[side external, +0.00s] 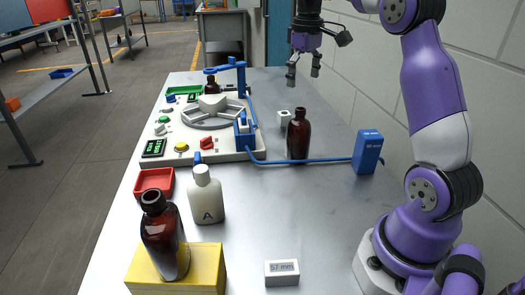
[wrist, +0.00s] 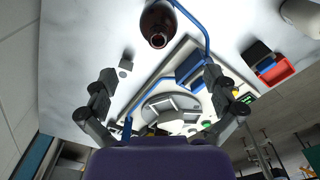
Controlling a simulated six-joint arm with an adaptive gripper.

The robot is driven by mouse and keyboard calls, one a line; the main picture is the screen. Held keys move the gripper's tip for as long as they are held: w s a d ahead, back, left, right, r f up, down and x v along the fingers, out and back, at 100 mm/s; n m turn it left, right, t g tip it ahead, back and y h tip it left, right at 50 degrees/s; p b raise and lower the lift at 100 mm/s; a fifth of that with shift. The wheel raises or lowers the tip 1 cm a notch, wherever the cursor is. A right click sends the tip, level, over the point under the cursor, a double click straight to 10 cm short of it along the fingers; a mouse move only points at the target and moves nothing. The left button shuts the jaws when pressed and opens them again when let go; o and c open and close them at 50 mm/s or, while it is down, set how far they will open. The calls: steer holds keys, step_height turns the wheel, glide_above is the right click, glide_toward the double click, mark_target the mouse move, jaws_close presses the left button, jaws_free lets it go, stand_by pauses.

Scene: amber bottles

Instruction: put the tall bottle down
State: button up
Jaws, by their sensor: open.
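An amber bottle (side external: 298,137) with an open neck stands upright on the grey bench (side external: 310,215), right of the white machine. The same bottle shows near the top of the wrist view (wrist: 155,20). A second amber bottle (side external: 166,243) stands on a yellow block (side external: 205,270) at the front; I cannot tell which of these two is the taller. My gripper (side external: 303,72) is open and empty, above and apart from the bottle by the machine. In the wrist view its fingers (wrist: 160,75) are spread wide with nothing between them.
A blue tube (side external: 315,161) runs from the white machine (side external: 205,120) past the bottle's base to a blue box (side external: 368,152). A white bottle (side external: 206,195) marked A, a red tray (side external: 154,181) and a grey label block (side external: 282,272) stand nearer. The bench's front middle is clear.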

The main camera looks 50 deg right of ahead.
steer(key=s+a+r+n+t, duration=0.1)
steer(key=s+a, duration=0.1)
steer(key=a, duration=0.4)
steer(key=s+a+r+t, duration=0.1)
steer(key=s+a+t, duration=0.1)
steer(key=a, duration=0.4)
steer(key=s+a+f+t, duration=0.2)
steer(key=s+a+f, duration=0.3)
steer(key=s+a, duration=0.2)
steer(key=shift+s+a+n, duration=0.15)
steer(key=shift+a+n, duration=0.15)
steer(key=shift+a, duration=0.3)
